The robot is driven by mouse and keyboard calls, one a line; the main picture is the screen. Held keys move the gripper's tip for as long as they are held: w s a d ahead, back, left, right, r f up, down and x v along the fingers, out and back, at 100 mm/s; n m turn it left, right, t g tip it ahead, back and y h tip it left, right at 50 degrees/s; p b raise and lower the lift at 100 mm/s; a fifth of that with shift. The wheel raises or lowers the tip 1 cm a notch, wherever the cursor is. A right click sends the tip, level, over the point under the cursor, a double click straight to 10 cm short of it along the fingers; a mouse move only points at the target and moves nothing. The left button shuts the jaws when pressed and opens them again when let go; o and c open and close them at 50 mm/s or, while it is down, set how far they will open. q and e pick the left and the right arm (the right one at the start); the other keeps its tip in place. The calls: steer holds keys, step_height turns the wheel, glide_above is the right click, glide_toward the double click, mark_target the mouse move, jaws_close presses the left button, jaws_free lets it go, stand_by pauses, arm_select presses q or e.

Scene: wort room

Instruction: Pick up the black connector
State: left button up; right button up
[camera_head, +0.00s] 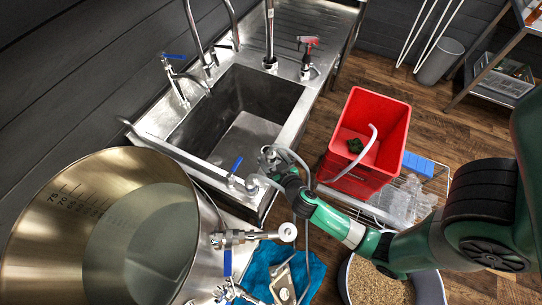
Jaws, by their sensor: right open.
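My right arm comes in from the right, and its gripper (264,168) is open at the front right corner of the sink, close to a blue-handled valve (236,167). The gripper is small here, and I cannot see anything held between its fingers. I cannot pick out the black connector for certain. A small dark object (355,145) lies inside the red crate (362,181), too small to identify, apart from my gripper. A grey hose (309,235) hangs by my right wrist. My left gripper is out of view.
A large steel kettle (180,170) fills the left front. A steel sink (245,115) with taps and a red-headed spray bottle (307,58) stands behind. A blue cloth (262,262) and a grain bucket (432,290) are in front.

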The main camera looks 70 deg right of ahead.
mark_target(267, 152)
steer(key=x, duration=0.4)
steer(key=shift+w+d, duration=0.1)
steer(key=shift+d, duration=0.1)
steer(key=shift+f, duration=0.1)
steer(key=shift+c, duration=0.2)
jaws_close()
